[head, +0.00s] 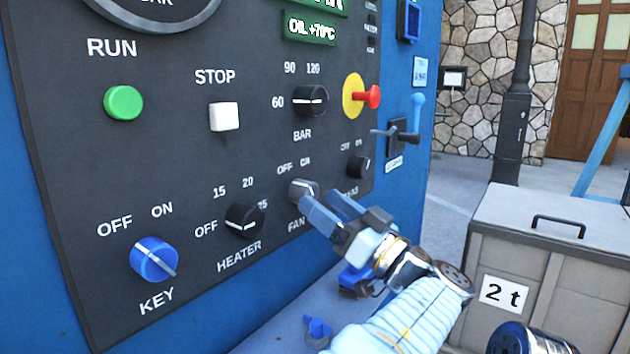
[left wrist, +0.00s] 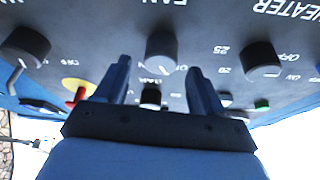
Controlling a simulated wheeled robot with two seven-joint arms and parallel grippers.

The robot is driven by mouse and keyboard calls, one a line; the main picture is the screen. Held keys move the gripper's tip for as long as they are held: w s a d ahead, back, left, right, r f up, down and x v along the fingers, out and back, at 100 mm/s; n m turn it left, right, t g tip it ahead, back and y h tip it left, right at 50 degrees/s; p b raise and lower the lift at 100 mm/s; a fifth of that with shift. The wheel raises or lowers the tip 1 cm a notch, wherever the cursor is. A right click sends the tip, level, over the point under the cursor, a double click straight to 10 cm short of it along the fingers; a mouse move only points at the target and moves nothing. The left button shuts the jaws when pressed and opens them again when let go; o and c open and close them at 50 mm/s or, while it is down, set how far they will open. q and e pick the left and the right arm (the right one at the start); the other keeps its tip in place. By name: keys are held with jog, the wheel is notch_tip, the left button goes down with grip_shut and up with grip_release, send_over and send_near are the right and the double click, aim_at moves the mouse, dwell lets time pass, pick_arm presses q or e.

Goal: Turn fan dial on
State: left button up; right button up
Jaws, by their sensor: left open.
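The fan dial (head: 301,188) is a small dark round knob with a pale pointer line, under the OFF and ON marks on the dark panel. I cannot tell surely which mark its pointer faces. My left gripper (head: 323,200) is open at the dial, its blue fingers pointing at the panel and partly covering the FAN label. In the left wrist view, upside down, the fan dial (left wrist: 161,48) shows between the two fingertips of my left gripper (left wrist: 158,68), slightly beyond them. I cannot tell whether they touch it. My right gripper is not in view.
The heater dial (head: 245,221) is close on the left, and another small dial (head: 358,167) is close on the right. The bar dial (head: 310,101) and red emergency knob (head: 372,97) stand out above. A grey crate (head: 560,240) stands at the right.

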aim_at(313, 196)
pick_arm(q)
jog(key=shift+p+x, duration=0.55)
jog(key=shift+x, duration=0.95)
jog(key=shift+c, duration=0.4)
jog(key=c, duration=1)
